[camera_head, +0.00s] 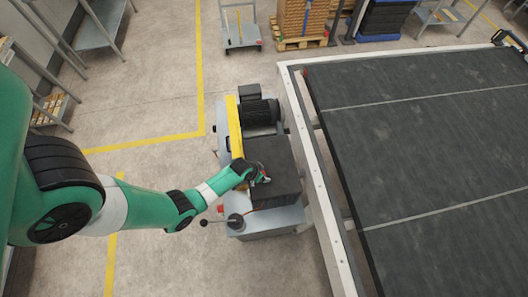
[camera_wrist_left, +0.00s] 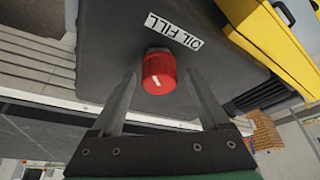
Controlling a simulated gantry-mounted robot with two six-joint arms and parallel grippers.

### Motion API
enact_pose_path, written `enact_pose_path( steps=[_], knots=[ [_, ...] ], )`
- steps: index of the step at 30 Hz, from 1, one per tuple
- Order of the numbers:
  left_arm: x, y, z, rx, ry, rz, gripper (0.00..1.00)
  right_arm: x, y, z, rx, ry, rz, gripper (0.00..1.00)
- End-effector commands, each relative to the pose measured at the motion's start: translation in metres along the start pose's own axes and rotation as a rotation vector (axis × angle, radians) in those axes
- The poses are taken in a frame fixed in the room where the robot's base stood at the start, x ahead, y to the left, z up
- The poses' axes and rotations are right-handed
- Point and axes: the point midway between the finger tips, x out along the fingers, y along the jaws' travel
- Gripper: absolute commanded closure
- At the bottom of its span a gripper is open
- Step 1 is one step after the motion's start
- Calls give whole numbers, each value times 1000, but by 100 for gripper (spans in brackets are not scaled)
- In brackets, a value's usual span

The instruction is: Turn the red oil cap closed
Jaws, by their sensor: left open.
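The red oil cap (camera_wrist_left: 159,72) sits on the dark machine housing in the left wrist view, just below a white "OIL FILL" label (camera_wrist_left: 173,31). It has a short white mark on its face. My left gripper (camera_wrist_left: 160,82) is open, with a finger on either side of the cap and a visible gap to each. I cannot tell how far the fingertips reach along it. In the head view my left gripper (camera_head: 262,173) is over the top of the dark housing (camera_head: 274,160) and largely hides the cap. My right gripper is not in view.
A yellow guard (camera_head: 235,128) and a black motor (camera_head: 259,112) stand behind the housing. A long conveyor (camera_head: 420,130) with a pale frame runs along the right.

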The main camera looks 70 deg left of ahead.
Motion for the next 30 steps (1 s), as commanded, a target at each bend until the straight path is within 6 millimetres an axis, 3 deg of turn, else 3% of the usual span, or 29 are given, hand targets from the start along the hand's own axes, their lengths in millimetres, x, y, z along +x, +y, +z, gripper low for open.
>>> enact_pose_path(
  steps=[5,6,19,30],
  knots=[
    [-1,0,0,0,0,0,21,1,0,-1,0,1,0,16],
    [-1,0,0,0,0,0,25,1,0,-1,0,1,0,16],
    [-1,0,0,0,0,0,100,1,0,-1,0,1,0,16],
    [-1,0,0,42,0,17,100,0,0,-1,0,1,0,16]
  ],
)
